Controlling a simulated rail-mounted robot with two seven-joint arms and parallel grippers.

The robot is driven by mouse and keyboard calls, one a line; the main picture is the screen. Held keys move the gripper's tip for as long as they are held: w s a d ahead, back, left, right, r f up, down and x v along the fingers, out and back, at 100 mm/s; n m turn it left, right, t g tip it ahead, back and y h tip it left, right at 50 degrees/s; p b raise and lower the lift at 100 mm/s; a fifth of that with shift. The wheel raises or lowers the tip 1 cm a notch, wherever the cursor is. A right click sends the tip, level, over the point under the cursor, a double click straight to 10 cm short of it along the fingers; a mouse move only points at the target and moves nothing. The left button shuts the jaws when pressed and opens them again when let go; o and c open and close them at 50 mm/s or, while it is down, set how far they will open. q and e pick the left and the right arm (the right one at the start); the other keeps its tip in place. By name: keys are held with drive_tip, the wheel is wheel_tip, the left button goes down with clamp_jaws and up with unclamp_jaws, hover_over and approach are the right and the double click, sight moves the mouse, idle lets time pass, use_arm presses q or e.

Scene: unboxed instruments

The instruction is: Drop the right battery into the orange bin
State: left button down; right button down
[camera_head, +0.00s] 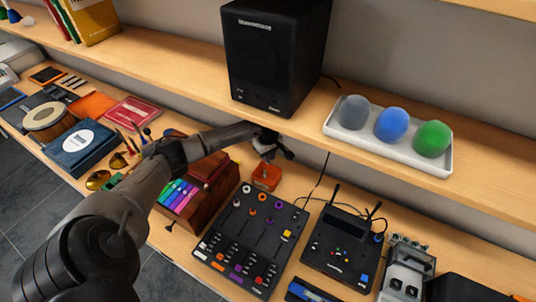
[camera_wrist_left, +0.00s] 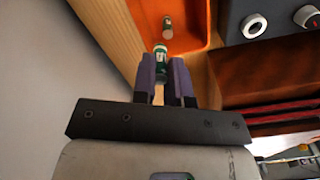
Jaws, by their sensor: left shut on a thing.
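The orange bin (camera_head: 266,177) stands on the lower bench behind the black mixer, and its orange floor also shows in the left wrist view (camera_wrist_left: 191,22). My left gripper (camera_head: 272,152) is over the bin. In the left wrist view, my left gripper (camera_wrist_left: 162,65) is shut on a green-and-white battery (camera_wrist_left: 160,53), which sticks out beyond the fingertips towards the bin. A second green-and-white battery (camera_wrist_left: 167,27) lies in the bin. In the head view the held battery cannot be made out. My right gripper is not in view.
A black mixer (camera_head: 250,232) is in front of the bin, and a brown case with coloured keys (camera_head: 195,190) is to its left. The upper shelf carries a black speaker (camera_head: 276,55) and a white tray (camera_head: 437,167) with coloured balls.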

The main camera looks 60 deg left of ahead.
use_arm(q)
drive_tip(key=c, duration=1.1)
unclamp_jaws()
